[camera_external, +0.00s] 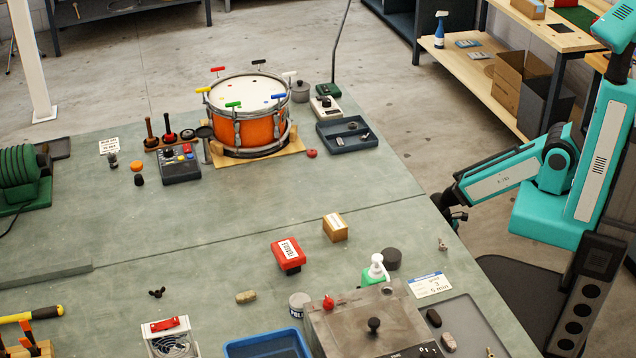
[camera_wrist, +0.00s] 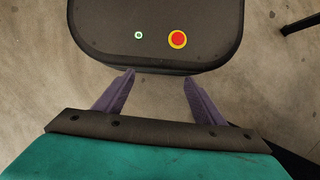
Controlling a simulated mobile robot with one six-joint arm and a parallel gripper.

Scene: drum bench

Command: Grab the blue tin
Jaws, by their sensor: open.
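A small round tin (camera_external: 299,304) with a pale label and dark lettering stands on the bench at the lower middle of the outside view, between the blue tray and the grey box. I cannot make out a plainly blue tin; the colour of this one is hard to tell. My gripper (camera_external: 455,214) is at the bench's right edge, far to the upper right of the tin. In the wrist view my gripper (camera_wrist: 160,76) shows two spread purple fingers with nothing between them. No tin shows in the wrist view.
A blue tray (camera_external: 232,349) and a grey box with a black knob (camera_external: 345,317) crowd the tin. A green pump bottle (camera_external: 375,272), red block (camera_external: 289,255) and cardboard box (camera_external: 335,228) stand nearby. An orange drum (camera_external: 254,132) is farther back.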

